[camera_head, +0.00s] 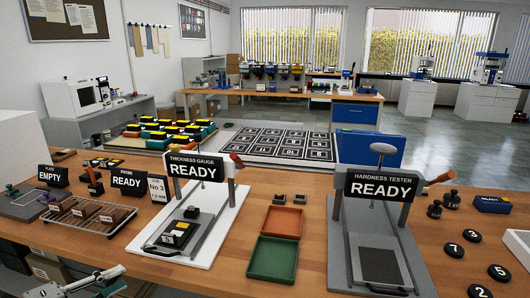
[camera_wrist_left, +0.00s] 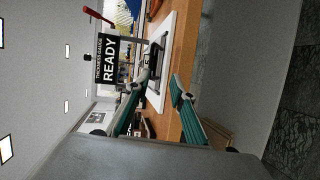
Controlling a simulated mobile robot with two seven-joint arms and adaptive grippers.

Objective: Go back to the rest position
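My left gripper (camera_head: 108,279) shows at the bottom left of the head view, low in front of the bench's near edge and partly cut off. In the left wrist view, its two teal-padded fingers (camera_wrist_left: 160,86) stand apart with nothing between them. The thickness gauge (camera_head: 197,168), with a sign reading READY, stands on a white base beyond it to the right. The gauge's sign also shows sideways in the left wrist view (camera_wrist_left: 108,58). My right gripper is in neither view.
The wooden bench (camera_head: 320,178) spans the view. A green tray (camera_head: 273,259), an orange tray (camera_head: 283,222) and the hardness tester (camera_head: 380,187) stand farther right. Open floor lies beyond the bench.

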